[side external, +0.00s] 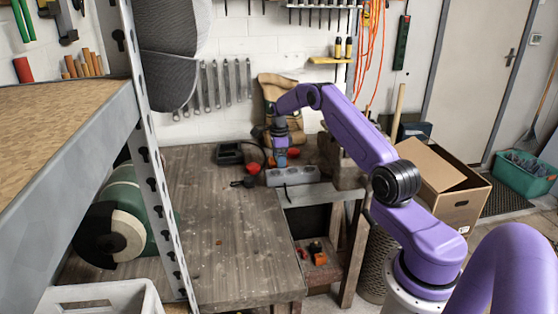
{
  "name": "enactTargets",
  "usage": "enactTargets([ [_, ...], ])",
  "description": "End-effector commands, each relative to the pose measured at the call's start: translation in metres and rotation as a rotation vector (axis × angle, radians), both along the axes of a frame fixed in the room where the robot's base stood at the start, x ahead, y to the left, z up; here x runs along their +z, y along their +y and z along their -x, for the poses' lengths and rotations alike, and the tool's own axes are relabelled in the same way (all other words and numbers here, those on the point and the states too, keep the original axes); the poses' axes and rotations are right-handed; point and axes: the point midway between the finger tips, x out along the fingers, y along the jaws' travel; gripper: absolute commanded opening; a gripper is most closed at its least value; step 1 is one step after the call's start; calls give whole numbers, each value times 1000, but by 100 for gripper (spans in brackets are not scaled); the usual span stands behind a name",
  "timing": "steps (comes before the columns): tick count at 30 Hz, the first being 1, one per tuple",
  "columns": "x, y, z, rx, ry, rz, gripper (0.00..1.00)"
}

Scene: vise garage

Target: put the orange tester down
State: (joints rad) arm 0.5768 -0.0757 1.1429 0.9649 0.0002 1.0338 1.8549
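My gripper (281,160) points down over the back right part of the wooden workbench (205,220), just behind a grey power strip (292,176). Its fingers are very small in this view, so their opening does not show clearly. A small red-orange piece (293,153) shows right beside the gripper, and another (253,168) lies to its left. I cannot tell which of these, if either, is the orange tester, or whether anything is between the fingers.
A black charger-like box (230,153) and a small dark object (244,183) are left of the gripper. A vise-like block (345,165) stands to the right. A metal shelf post (155,160) crosses the left foreground. The bench's front middle is clear.

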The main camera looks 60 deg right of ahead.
Motion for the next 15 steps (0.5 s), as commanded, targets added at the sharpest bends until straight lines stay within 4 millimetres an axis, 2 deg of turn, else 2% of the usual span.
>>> enactTargets([
  [10,3,0,0,0,0,0,91],
  [15,23,-1,-1,0,-3,1,91],
])
